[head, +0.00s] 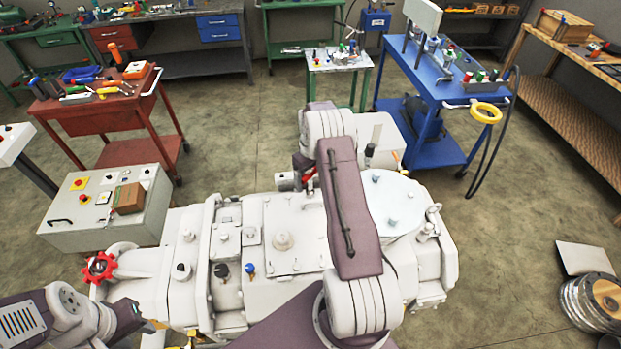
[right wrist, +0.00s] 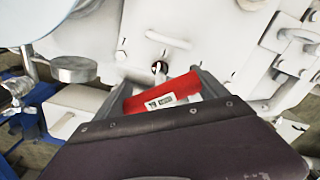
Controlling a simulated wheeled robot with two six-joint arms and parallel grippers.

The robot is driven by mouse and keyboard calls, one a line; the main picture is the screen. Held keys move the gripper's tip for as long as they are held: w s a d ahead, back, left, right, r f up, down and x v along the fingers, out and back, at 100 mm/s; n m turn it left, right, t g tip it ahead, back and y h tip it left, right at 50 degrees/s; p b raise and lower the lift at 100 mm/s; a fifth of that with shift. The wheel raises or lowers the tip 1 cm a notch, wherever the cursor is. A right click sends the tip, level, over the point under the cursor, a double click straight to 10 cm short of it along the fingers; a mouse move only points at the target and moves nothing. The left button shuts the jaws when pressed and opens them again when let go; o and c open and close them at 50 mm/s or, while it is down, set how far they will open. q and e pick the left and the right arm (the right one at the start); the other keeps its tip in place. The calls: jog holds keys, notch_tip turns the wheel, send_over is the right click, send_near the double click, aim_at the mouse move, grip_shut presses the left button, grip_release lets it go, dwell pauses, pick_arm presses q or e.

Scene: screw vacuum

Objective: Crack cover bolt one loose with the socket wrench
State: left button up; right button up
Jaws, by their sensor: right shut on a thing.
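In the right wrist view my right gripper (right wrist: 165,82) is shut on a red handle (right wrist: 163,92) with a pale label, which I take to be the socket wrench. The wrench's head is not clearly visible. Just beyond the handle, a small dark round spot (right wrist: 159,68) shows on the white housing; I cannot tell whether it is a bolt or the socket. In the head view a bit of red (head: 310,174) shows beside my right arm, above the white machine (head: 285,215). Bolt one cannot be told apart.
A round pale cover (head: 397,200) with several bolt heads lies right of my right arm. A grey control box (head: 100,225) and a red valve wheel (head: 100,267) are at the left. Red (head: 90,110) and blue (head: 430,75) carts stand behind.

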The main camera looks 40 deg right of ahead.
aim_at(311, 172)
jog(key=shift+n, duration=0.3)
jog(key=shift+r+p, duration=1.1)
jog(key=shift+r, duration=0.5)
